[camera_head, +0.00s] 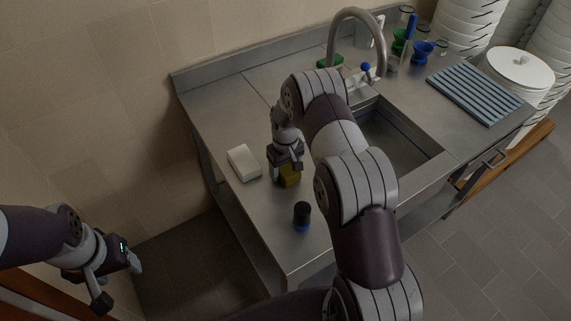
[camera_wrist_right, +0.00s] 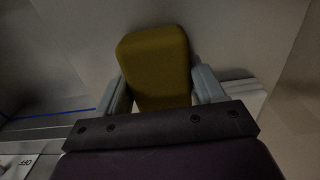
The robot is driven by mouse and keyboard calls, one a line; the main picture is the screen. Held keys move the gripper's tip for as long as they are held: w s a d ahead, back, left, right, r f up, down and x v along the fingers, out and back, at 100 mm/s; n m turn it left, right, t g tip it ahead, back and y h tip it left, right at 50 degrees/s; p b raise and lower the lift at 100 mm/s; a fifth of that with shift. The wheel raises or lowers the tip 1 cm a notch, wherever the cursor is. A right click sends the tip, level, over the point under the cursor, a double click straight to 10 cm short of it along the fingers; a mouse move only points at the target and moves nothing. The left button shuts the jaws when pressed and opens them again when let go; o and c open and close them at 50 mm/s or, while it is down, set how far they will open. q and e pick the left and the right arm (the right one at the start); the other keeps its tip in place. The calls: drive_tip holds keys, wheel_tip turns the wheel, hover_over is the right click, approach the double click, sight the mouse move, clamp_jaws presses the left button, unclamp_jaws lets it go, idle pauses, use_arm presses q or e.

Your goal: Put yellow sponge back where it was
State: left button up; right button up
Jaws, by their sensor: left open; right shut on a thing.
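The yellow sponge (camera_head: 290,176) is at my right gripper (camera_head: 285,164), over the left part of the steel counter in the head view. In the right wrist view the sponge (camera_wrist_right: 156,62) sits between the two grey fingers of the right gripper (camera_wrist_right: 158,92), which is shut on it. I cannot tell whether the sponge touches the counter. My left gripper (camera_head: 118,277) is open and empty, low at the left, away from the counter.
A white block (camera_head: 244,163) lies left of the right gripper. A dark bottle with a blue base (camera_head: 302,217) stands near the front edge. The sink basin (camera_head: 393,145) and curved tap (camera_head: 357,28) lie to the right, with a ribbed blue-grey mat (camera_head: 474,92) beyond.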

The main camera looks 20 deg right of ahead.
sight(286, 165)
drive_tip(key=shift+w+d+f, duration=0.1)
drive_tip(key=shift+f, duration=0.15)
drive_tip(key=o, duration=1)
drive_tip(key=shift+r, duration=0.1)
drive_tip(key=shift+r, duration=0.1)
drive_tip(key=shift+r, duration=0.2)
wheel_tip(286, 165, up, 11)
drive_tip(key=b, duration=0.3)
drive_tip(key=shift+f, duration=0.2)
drive_tip(key=s+a+r, duration=0.2)
drive_tip(key=s+a, duration=0.1)
drive_tip(key=s, duration=0.8)
drive_tip(key=s+a+r+m+t, duration=0.1)
drive_tip(key=s+a, duration=0.3)
drive_tip(key=s, duration=0.7)
drive_tip(key=shift+s+r, duration=0.2)
drive_tip(key=shift+r, duration=0.7)
